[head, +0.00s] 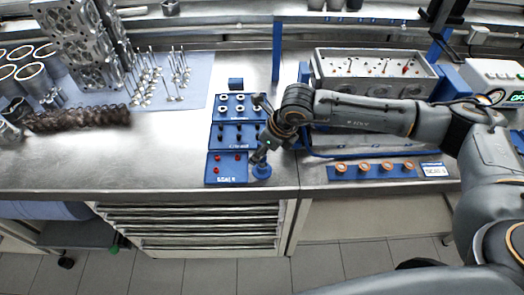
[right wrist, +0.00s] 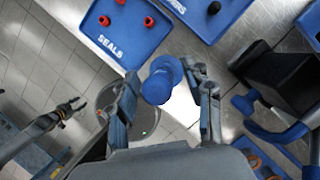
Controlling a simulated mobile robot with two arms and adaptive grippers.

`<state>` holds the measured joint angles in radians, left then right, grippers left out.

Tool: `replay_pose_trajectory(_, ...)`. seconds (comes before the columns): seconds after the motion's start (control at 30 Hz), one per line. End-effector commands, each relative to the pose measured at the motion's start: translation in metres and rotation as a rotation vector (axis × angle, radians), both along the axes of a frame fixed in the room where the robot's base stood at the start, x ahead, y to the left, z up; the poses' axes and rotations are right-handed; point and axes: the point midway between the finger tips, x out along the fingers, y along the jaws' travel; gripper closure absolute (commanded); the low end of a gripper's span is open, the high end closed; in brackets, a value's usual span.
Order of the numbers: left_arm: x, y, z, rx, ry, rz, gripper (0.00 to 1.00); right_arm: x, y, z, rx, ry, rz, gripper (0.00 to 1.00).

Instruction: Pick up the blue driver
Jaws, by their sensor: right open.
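The blue driver (head: 262,171) stands on the steel bench by the front edge, just right of the seals tray (head: 227,181). In the right wrist view, the driver (right wrist: 160,82) shows as a blue round-topped piece between my right gripper's fingers. My right gripper (head: 262,155) is low over the driver and partly covers it in the head view. Its fingers in the right wrist view (right wrist: 162,72) are spread to either side of the driver. What looks like my left gripper (right wrist: 68,112) is at the left of the right wrist view; its opening is unclear.
Two more blue trays (head: 236,147) of small parts lie behind the seals tray. A blue strip with copper-coloured rings (head: 372,177) lies to the right. A cylinder head (head: 375,88) stands behind my right arm. Valves and a camshaft (head: 78,120) lie left; the left front bench is clear.

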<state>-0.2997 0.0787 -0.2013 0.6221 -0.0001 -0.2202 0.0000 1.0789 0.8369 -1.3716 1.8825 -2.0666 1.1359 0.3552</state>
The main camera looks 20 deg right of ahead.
Motion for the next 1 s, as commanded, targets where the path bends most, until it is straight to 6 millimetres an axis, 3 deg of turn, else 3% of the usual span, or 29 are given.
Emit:
replay_pose_trajectory(0.07,0.0,0.0,0.0,0.0,-0.001,0.0,0.6,0.0,0.0,0.0,0.0,0.0,0.0,0.49)
replay_pose_trajectory(0.33,0.0,0.0,0.0,0.001,0.0,0.001,0.6,0.0,0.0,0.0,0.0,0.0,0.0,1.0)
replay_pose_trajectory(0.77,0.0,0.001,-0.006,0.001,0.001,0.002,0.6,0.001,0.0,0.005,0.003,-0.003,-0.001,1.0)
replay_pose_trajectory(1.0,-0.001,0.001,-0.028,0.001,0.002,0.002,0.6,-0.002,-0.002,0.033,0.002,-0.006,0.0,1.0)
